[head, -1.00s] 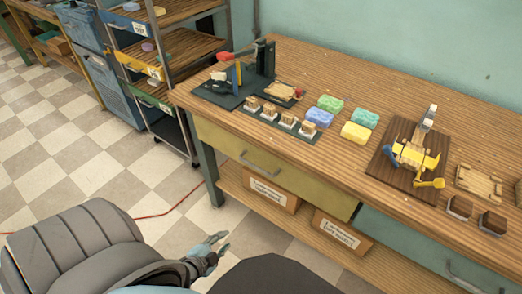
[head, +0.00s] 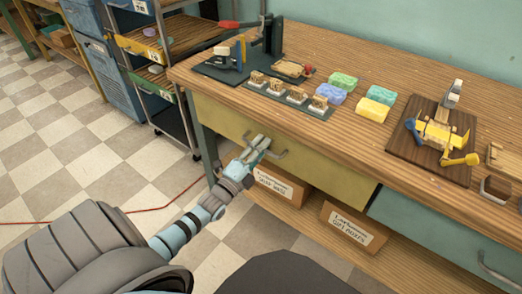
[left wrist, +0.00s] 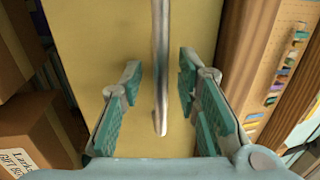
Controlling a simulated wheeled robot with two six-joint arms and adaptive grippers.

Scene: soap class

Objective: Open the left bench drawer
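The left bench drawer (head: 318,160) has a yellow front and looks shut beneath the wooden bench top. Its metal bar handle (head: 283,156) is partly hidden behind my left gripper (head: 262,143) in the head view. In the left wrist view the handle (left wrist: 160,60) runs between the two green-padded fingers of my left gripper (left wrist: 160,85). The fingers are open, with a gap on each side of the bar. My right gripper is not in view.
The bench top (head: 330,125) carries soaps, a press and a dark board with a yellow tool. Cardboard boxes (head: 353,228) stand on the shelf below the drawer. A teal drawer (head: 440,245) is to the right. A shelf rack (head: 170,75) stands at left.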

